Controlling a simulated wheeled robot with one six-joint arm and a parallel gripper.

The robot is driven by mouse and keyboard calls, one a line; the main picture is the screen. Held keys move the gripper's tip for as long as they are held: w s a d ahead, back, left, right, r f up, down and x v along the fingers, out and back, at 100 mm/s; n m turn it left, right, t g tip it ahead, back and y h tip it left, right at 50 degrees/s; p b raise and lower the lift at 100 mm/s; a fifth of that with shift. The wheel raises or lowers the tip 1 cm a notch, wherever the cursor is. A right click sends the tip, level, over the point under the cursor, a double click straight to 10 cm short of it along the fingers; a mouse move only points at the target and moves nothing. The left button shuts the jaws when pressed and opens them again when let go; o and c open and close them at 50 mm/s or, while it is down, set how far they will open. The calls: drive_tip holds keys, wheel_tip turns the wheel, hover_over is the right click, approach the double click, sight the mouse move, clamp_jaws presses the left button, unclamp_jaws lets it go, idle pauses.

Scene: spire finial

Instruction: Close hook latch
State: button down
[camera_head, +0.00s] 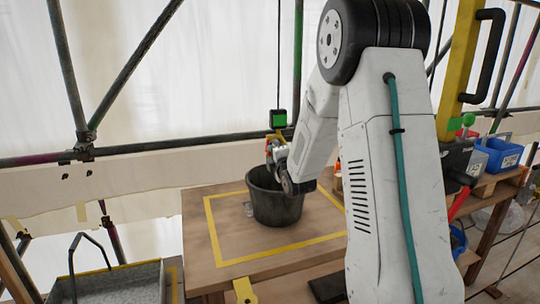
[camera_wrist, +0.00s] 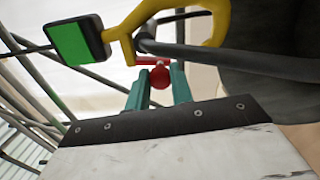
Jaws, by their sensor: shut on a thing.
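A yellow hook (camera_wrist: 190,12) hangs at the top of the wrist view, below a dark box with a green face (camera_wrist: 78,42). A dark bucket handle (camera_wrist: 240,62) runs across the hook's mouth; I cannot tell whether it rests in the hook. A red latch with a round red knob (camera_wrist: 160,76) shows just below. My gripper (camera_wrist: 158,82) has its teal fingers shut on either side of the knob. In the head view my gripper (camera_head: 277,152) is above the black bucket (camera_head: 275,208), and my arm hides part of the scene.
The bucket stands on a wooden table (camera_head: 222,268) inside a yellow taped outline. Scaffold poles and pale sheeting stand behind. A grey tray (camera_head: 120,284) is at lower left. A blue crate (camera_head: 500,153) sits on a bench at right. The table's left part is clear.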

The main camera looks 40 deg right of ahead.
drive_tip(key=shift+d+n, duration=0.25)
drive_tip(key=shift+n, duration=0.45)
drive_tip(key=c, duration=1.2)
unclamp_jaws()
drive_tip(key=shift+s, duration=0.1)
drive_tip(key=v, duration=0.7)
drive_tip(key=shift+s, duration=0.4)
